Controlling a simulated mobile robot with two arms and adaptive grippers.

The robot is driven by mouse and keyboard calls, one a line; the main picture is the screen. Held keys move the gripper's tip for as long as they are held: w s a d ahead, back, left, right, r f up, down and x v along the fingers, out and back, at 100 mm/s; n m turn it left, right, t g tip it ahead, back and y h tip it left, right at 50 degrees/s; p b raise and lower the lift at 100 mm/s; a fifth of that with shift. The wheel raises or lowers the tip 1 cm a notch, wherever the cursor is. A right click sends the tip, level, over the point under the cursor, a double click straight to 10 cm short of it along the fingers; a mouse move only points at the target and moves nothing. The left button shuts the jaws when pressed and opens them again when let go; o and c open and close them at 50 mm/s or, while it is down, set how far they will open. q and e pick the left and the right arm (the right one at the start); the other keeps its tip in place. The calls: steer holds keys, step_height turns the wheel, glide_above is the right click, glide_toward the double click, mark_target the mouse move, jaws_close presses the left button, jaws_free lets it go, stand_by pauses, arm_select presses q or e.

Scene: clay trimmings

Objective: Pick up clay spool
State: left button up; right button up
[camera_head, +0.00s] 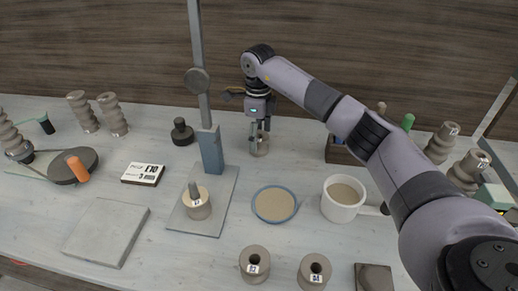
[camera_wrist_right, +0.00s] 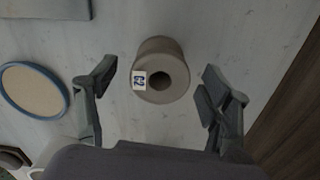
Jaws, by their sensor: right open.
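A grey-brown clay spool (camera_head: 259,148) stands on the table below my right gripper (camera_head: 259,126), partly hidden by the fingers in the head view. In the right wrist view the spool (camera_wrist_right: 160,70), with a dark centre hole and a white number tag, sits between the two spread fingers, with a gap on each side. My right gripper is open and empty. Other tagged clay spools stand at the front: one (camera_head: 254,263) at front centre, another (camera_head: 314,271) to its right. A third (camera_head: 196,204) sits on the grey stand's base around a peg. My left gripper is not in view.
The grey stand (camera_head: 211,150) with its tall post rises just left of my right gripper. A blue-rimmed disc (camera_head: 275,204) and a white mug (camera_head: 342,199) lie nearer the front. A dark box (camera_head: 340,153) is to the right, a dark weight (camera_head: 182,132) to the left.

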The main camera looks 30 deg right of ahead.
mark_target(259, 142)
step_height(259, 142, down, 3)
steer(key=shift+b, duration=0.7)
steer(key=shift+r, duration=0.1)
steer(key=shift+c, duration=0.8)
steer(key=c, duration=1.3)
